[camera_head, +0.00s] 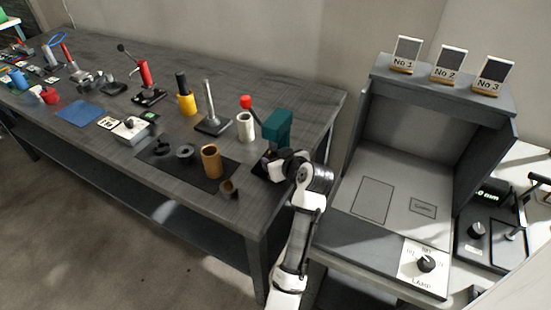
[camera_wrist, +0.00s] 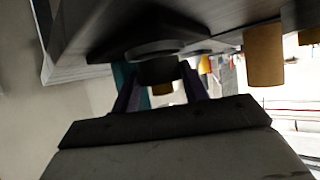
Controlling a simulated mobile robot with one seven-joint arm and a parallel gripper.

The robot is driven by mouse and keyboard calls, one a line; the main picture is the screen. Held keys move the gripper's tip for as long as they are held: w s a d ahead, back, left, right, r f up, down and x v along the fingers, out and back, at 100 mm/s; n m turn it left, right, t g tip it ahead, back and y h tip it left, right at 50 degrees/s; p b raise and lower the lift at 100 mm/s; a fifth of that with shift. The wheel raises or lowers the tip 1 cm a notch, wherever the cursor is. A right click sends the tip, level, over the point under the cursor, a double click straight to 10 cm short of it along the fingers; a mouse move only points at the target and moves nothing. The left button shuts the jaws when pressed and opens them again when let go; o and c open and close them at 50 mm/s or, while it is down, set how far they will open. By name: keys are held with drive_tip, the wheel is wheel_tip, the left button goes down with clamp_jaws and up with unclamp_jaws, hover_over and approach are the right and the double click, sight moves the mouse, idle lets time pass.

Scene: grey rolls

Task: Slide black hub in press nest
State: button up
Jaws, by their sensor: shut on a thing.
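The black hub (camera_wrist: 158,71) is between the two fingers of my gripper (camera_wrist: 158,88) in the wrist view. The gripper is shut on it. A dark round disc (camera_wrist: 150,47), which looks like the press nest, lies right against or very close to the hub; I cannot tell whether they touch. The teal press (camera_head: 278,127) with its red-knobbed lever (camera_head: 246,102) stands at the bench's right end in the head view. My gripper (camera_head: 272,165) is at the foot of the press, where my wrist hides most of the hub and nest.
A brown cylinder (camera_head: 211,161), a grey ring (camera_head: 185,151) and a small dark ring (camera_head: 229,189) are left of the press. A white cylinder (camera_head: 246,127) stands behind them. A grey open booth (camera_head: 405,185) is at the right, beyond the bench's edge.

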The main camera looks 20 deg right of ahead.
drive_tip(key=shift+f+b, duration=0.3)
drive_tip(key=shift+f, duration=0.1)
drive_tip(key=o, duration=1.4)
drive_tip(key=shift+c, duration=0.2)
drive_tip(key=shift+s, duration=0.15)
drive_tip(key=shift+s+d+r, duration=0.1)
drive_tip(key=shift+s, duration=0.2)
drive_tip(key=b+v, duration=0.2)
drive_tip(key=v, duration=1.1)
